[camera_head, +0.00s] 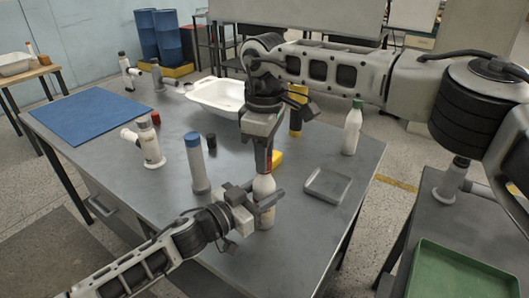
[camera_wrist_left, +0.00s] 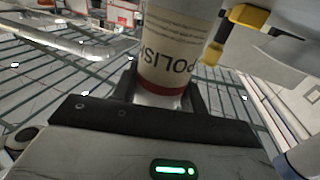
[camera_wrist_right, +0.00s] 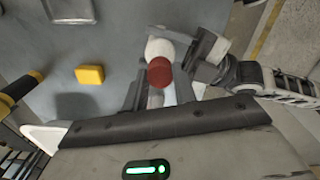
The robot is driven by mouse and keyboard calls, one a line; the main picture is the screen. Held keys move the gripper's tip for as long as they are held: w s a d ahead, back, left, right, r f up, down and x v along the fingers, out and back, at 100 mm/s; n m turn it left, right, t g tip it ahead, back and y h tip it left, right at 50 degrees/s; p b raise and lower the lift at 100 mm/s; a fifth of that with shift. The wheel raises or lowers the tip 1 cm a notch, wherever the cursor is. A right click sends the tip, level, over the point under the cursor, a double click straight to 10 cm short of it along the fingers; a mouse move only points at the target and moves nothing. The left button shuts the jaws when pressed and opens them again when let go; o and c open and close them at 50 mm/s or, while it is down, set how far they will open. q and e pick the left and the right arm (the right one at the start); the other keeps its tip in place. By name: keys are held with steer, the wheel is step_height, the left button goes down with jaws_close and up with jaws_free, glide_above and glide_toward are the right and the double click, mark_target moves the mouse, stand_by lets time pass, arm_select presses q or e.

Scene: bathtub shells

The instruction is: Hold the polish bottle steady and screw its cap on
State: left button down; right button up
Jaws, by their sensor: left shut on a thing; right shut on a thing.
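The white polish bottle (camera_head: 264,187) stands upright near the table's front edge. My left gripper (camera_head: 252,207) is shut around its body from the left. In the left wrist view, the polish bottle (camera_wrist_left: 170,60) shows its label and a red band between the fingers. My right gripper (camera_head: 266,165) points straight down over the bottle's top. In the right wrist view, the red cap (camera_wrist_right: 160,72) is between its fingers, which are shut on it. The white bottle top (camera_wrist_right: 159,47) shows just beyond the cap. I cannot tell whether the cap touches the neck.
A yellow block (camera_wrist_right: 90,74) lies close behind the bottle. A grey tray (camera_head: 328,184) and green-capped bottle (camera_head: 352,130) are to the right. A white basin (camera_head: 215,96) and blue mat (camera_head: 85,115) lie farther back.

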steer(key=shift+m, duration=1)
steer(key=o, duration=0.9)
steer(key=shift+o, duration=0.2)
steer(key=shift+r, duration=0.1)
steer(key=shift+r, duration=2.25)
steer(key=shift+c, duration=0.4)
